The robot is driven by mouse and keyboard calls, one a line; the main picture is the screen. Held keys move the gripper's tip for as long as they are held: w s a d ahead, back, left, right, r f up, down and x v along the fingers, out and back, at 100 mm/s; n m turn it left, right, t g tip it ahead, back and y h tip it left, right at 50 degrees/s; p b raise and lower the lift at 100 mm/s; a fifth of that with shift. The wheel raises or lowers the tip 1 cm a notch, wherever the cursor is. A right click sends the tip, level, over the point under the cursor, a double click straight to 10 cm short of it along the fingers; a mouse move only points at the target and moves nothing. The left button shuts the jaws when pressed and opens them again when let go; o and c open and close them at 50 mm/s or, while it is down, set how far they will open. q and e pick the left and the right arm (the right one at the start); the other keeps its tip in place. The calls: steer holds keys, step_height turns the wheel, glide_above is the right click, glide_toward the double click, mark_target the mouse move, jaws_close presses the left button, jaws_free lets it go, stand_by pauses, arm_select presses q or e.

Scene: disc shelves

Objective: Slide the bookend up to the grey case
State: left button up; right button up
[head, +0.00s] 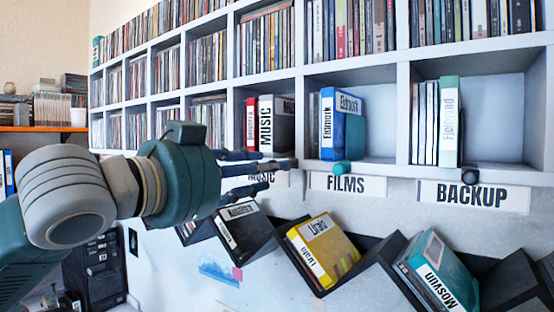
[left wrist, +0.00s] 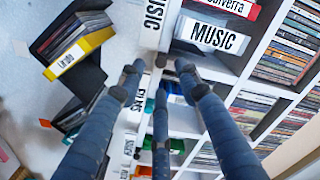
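A case with a white "MUSIC" spine and a grey side (head: 284,124) stands upright in the MUSIC compartment beside a red case (head: 251,123). Its spine (left wrist: 214,35) also shows in the left wrist view. My left gripper (head: 284,168) is just below and in front of this case, at the shelf edge. Its three fingers are spread, with nothing visible between them; in the left wrist view their tips (left wrist: 161,72) are apart. No bookend is clearly identifiable; part of the compartment floor is behind the fingers. My right gripper is not in view.
A teal knob-like piece (head: 342,168) sits at the FILMS shelf edge near a blue case (head: 346,125). A black one (head: 470,176) is at the BACKUP edge. Slanted dark holders with cases, one yellow (head: 328,250), are below. The right of the FILMS compartment is empty.

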arm_select(q)
steer(key=p+x, duration=0.1)
steer(key=x, duration=0.4)
jaws_close()
